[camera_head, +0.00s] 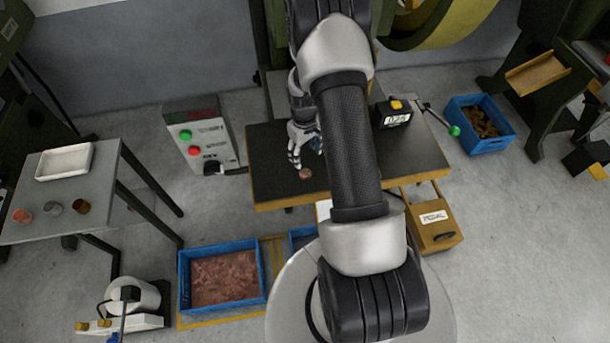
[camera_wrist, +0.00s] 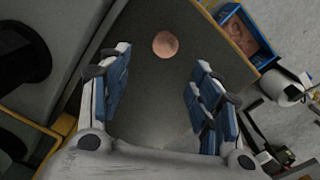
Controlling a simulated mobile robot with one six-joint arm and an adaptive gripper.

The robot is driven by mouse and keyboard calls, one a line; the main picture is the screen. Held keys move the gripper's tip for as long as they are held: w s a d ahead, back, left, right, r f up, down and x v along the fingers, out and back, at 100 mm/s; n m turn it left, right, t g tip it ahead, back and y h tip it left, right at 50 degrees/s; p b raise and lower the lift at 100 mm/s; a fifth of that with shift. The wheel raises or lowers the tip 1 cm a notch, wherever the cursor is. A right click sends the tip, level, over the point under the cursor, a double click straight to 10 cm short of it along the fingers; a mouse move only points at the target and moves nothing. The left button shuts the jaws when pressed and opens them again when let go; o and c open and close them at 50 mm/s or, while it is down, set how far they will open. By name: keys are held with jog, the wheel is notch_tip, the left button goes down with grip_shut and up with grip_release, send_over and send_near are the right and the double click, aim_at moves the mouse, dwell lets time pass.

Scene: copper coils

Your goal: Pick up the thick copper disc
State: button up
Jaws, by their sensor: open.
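A round copper disc (camera_head: 305,174) lies on the dark top of a workbench (camera_head: 275,180), near its front edge. In the wrist view the disc (camera_wrist: 165,44) shows ahead of my fingertips, between the lines of the two fingers and a little above them in the picture. My gripper (camera_head: 305,155) is over the bench, just behind the disc in the head view. In the wrist view my gripper (camera_wrist: 160,85) is open and empty, with blue pads on both fingers. The disc's thickness is hard to judge from these views.
A black box with a display (camera_head: 394,114) and a lever stand on the bench's right. A control box (camera_head: 201,135) is left of it. A blue crate of copper pieces (camera_head: 222,276) is on the floor. A side table (camera_head: 90,215) holds a white tray and small discs.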

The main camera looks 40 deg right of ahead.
send_over(305, 175)
jog(key=f, duration=0.4)
jog(key=shift+w+d+f+b, duration=0.1)
jog(key=shift+w+d+b, duration=0.2)
jog(key=shift+b, duration=0.1)
jog(key=f, duration=0.1)
jog(key=f+b, duration=0.1)
jog(key=f, duration=0.1)
jog(key=f+b, duration=0.1)
jog(key=f, duration=0.1)
jog(key=shift+s+a+f, duration=0.15)
jog(key=shift+s+a, duration=0.15)
jog(key=shift+s, duration=0.1)
jog(key=shift+c, duration=0.6)
jog(key=c, duration=1.2)
